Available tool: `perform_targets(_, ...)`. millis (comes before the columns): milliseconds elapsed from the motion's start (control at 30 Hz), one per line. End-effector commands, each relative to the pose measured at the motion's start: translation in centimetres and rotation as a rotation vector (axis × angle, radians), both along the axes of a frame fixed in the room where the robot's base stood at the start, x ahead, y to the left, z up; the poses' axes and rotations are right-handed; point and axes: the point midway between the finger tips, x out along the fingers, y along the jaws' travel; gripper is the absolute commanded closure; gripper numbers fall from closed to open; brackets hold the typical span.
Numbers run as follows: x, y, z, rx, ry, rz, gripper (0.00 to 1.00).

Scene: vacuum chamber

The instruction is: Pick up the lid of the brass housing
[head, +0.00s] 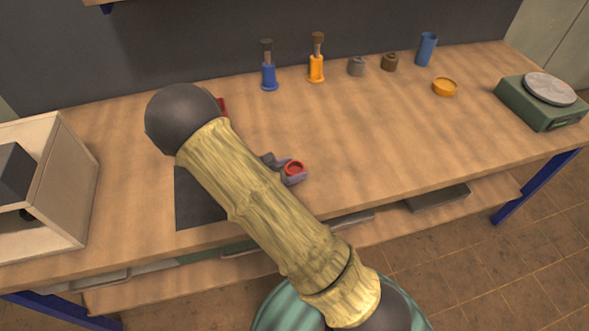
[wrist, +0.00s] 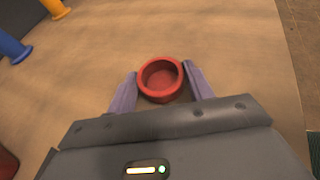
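A red round piece with a raised rim and hollow middle (wrist: 160,80) is between the two fingers of my gripper (wrist: 160,78). In the head view the red piece (head: 294,167) and my gripper (head: 283,170) are low over the middle of the bench. The fingers lie close along both sides of it; whether they press on it, or whether it rests on the bench, I cannot tell. A squat yellow-orange round piece (head: 445,87) stands at the back right, away from my gripper. I cannot tell which piece is the brass housing or its lid.
On the wooden bench (head: 400,135), blue (head: 269,75) and orange (head: 316,67) plunger-topped pieces, grey (head: 356,66) and brown (head: 390,62) pots and a blue cup (head: 426,49) stand behind. A green scale (head: 545,110) is right, an open box (head: 75,190) left. The right-front bench is clear.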

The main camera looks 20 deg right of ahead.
Motion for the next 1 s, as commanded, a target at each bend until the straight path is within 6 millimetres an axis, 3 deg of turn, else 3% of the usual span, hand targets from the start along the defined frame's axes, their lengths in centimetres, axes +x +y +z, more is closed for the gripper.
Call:
perform_targets(100, 0.0, -0.1, 0.0, 0.0, 0.0, -0.001, 0.7)
perform_targets(467, 0.0, -0.3, 0.7, 0.002, -0.001, -0.006, 0.7)
perform_targets(1000, 0.0, 0.0, 9.4, 0.002, -0.003, 0.0, 0.7)
